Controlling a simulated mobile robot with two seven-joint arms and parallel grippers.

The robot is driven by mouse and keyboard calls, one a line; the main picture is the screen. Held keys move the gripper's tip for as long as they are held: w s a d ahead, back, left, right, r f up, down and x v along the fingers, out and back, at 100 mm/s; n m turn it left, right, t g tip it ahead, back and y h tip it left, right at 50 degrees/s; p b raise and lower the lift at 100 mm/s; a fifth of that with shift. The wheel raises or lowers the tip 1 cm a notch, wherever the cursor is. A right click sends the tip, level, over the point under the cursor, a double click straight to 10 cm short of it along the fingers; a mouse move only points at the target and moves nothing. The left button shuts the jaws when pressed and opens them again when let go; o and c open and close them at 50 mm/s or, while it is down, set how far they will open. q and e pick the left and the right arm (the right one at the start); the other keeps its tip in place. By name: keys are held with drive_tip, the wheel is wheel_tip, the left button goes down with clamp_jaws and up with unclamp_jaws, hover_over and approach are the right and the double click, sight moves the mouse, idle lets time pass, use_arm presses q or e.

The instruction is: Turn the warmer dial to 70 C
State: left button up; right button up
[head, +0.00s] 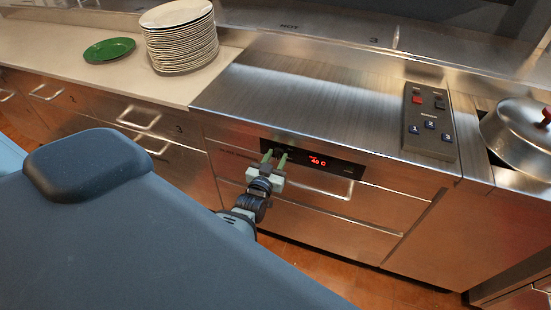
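The warmer's black control panel (345,168) is on the upper front of the steel drawer unit. Its red display (318,161) appears to read 40 C. My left gripper (275,153) is at the left part of the panel, its two green fingers pointing at it with a gap between them. The dial cannot be made out; the fingertips cover that part of the panel. Whether the fingers touch or hold the dial cannot be told. My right gripper is not in view.
A drawer handle (338,190) sits just below the panel. A button box (428,125) and a domed lid (520,135) are at the right. A plate stack (180,40) and green plate (109,49) stand on the left counter.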

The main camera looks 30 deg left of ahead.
use_arm(q)
drive_tip(key=o, duration=0.3)
drive_tip(key=shift+v, duration=3.95)
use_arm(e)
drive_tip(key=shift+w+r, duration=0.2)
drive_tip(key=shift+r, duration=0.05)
use_arm(q)
drive_tip(key=s+d+f+m+g+h, duration=0.1)
drive_tip(key=s+d+f+g+h, duration=0.1)
drive_tip(key=s, duration=0.8)
drive_tip(key=s+d+f+m+g+h+p, duration=0.1)
drive_tip(key=s+d+f+m+g+h, duration=0.1)
drive_tip(key=s+d, duration=0.4)
drive_tip(key=s+d+f+m+g+h, duration=0.1)
drive_tip(key=s+d+f+g, duration=0.3)
drive_tip(key=s, duration=1)
drive_tip(key=shift+s+d+f+m+g+h, duration=0.3)
drive_tip(key=shift+d+f+h, duration=0.1)
drive_tip(key=shift+h, duration=0.3)
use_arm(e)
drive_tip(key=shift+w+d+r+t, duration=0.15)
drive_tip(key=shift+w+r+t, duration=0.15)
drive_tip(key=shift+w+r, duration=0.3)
